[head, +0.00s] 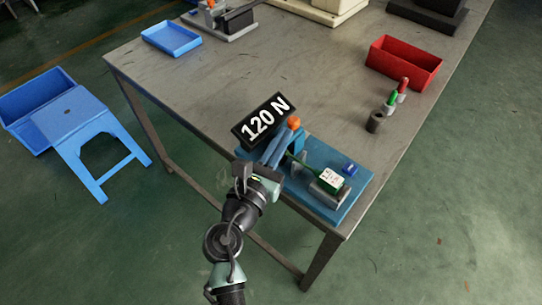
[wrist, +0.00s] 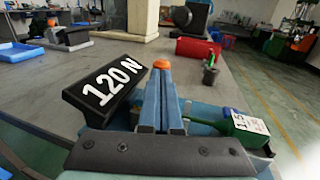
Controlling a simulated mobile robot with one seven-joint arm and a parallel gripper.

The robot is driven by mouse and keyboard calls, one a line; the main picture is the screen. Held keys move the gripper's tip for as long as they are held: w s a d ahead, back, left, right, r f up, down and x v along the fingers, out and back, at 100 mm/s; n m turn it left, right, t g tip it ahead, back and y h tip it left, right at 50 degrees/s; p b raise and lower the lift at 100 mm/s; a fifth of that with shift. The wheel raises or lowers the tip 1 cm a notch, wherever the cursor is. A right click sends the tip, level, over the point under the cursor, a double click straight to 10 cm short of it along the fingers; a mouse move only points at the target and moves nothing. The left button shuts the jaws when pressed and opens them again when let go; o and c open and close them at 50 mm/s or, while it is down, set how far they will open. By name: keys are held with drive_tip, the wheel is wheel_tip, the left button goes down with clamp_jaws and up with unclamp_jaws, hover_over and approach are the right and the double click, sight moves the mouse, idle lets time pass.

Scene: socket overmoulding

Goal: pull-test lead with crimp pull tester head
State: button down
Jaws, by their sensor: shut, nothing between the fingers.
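The crimp pull tester stands on a blue base plate (head: 352,205) at the near corner of the table. Its black display (head: 262,119) reads 120 N, also in the wrist view (wrist: 106,88). An orange knob (head: 294,122) tops its blue body; in the wrist view the knob (wrist: 162,64) shows just beyond my fingertips. The green lead (head: 303,163) runs from the body to a green block with a white label (head: 332,179), resting on a grey block. My gripper (head: 286,136) is shut and empty, close to the knob; whether it touches is unclear. The lead's clamped end is hidden.
A small blue part (head: 350,169) sits on the base plate. A red bin (head: 404,62), red and green upright pieces, and a dark cup (head: 375,122) stand to the right. A blue tray (head: 171,38) lies far left. The table's middle is clear.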

sight(297, 125)
drive_tip(key=shift+w+d, duration=0.25)
drive_tip(key=shift+w, duration=0.3)
drive_tip(key=w+d, duration=0.1)
drive_tip(key=w+d+p, duration=0.1)
drive_tip(key=w, duration=0.1)
drive_tip(key=shift+w+d, duration=0.25)
drive_tip(key=shift+d, duration=0.05)
drive_tip(key=shift+w+d+r, duration=0.1)
drive_tip(key=shift+d+r, duration=0.05)
drive_tip(key=shift+r, duration=0.1)
